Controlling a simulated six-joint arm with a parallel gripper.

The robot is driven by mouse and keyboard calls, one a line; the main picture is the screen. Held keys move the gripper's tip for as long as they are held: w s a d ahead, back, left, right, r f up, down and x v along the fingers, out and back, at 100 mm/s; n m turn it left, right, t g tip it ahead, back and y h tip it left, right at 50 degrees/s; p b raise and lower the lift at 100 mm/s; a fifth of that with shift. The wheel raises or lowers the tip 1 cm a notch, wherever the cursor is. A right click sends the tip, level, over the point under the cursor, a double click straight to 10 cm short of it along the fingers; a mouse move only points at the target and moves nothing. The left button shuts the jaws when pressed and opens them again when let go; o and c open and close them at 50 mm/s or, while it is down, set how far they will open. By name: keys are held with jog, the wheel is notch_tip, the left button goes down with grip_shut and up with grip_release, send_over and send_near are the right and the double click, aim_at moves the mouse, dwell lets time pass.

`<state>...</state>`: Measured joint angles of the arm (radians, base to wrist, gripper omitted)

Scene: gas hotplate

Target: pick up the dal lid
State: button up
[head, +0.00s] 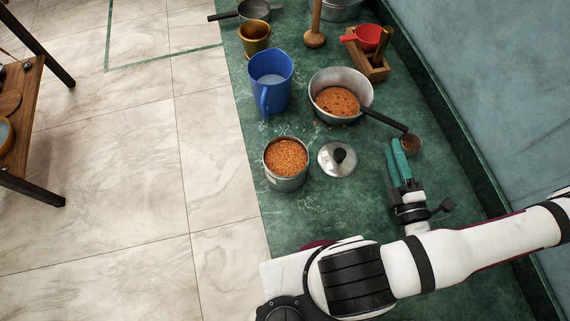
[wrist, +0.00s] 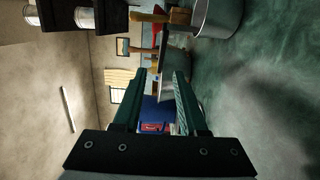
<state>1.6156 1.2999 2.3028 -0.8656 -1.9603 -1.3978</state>
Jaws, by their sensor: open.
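The dal lid (head: 337,159), a round silver lid with a black knob, lies on the green counter in the head view. It lies just right of an open metal canister (head: 286,165) filled with orange-brown dal. My gripper (head: 395,154) has green fingers and is to the right of the lid, apart from it. In the wrist view my gripper (wrist: 163,85) shows its two fingers apart with nothing held between them. I cannot make out the lid in the wrist view.
A blue jug (head: 268,82) stands behind the canister. The wall (head: 470,90) is to the right. The counter (head: 315,212) in front of the lid is clear.

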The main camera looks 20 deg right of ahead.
jog(key=o, duration=0.5)
